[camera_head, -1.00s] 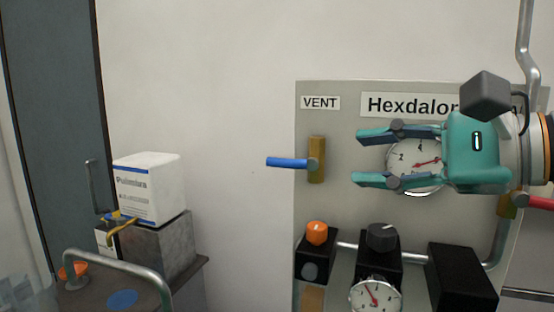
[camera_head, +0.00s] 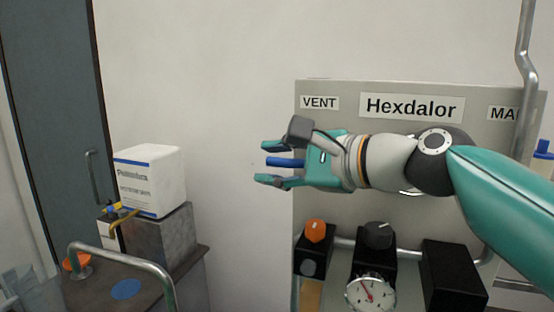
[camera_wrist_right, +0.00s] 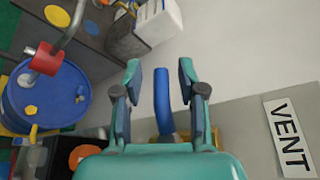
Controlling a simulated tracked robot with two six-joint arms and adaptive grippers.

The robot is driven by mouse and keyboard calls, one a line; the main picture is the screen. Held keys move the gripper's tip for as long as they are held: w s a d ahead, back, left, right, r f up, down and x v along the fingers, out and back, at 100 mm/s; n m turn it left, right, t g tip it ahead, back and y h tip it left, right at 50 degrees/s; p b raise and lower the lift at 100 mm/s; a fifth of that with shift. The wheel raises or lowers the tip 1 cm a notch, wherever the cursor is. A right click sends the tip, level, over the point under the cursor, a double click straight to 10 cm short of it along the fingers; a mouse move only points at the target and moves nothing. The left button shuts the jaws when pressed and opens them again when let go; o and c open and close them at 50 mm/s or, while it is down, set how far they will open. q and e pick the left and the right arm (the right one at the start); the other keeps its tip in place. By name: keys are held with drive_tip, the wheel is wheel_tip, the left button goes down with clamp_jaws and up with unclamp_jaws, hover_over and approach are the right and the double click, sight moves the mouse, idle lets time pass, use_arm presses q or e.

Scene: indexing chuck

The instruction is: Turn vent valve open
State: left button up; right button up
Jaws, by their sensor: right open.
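The vent valve's blue lever (camera_head: 284,162) points left below the VENT label (camera_head: 319,103) on the grey panel. My right gripper (camera_head: 266,163) is open, with one finger above and one below the lever in the head view. In the right wrist view the blue lever (camera_wrist_right: 162,98) stands between the two open fingers (camera_wrist_right: 160,80), with gaps on both sides. The brass valve body is hidden behind my gripper in the head view. My left gripper is not in view.
The panel (camera_head: 450,200) also carries an orange knob (camera_head: 315,231), a black knob (camera_head: 379,236) and a gauge (camera_head: 370,293) below my arm. A white box (camera_head: 150,182) sits on a grey block at left. The wall between is clear.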

clamp_jaws()
drive_tip(key=shift+f, duration=0.1)
idle(0.3)
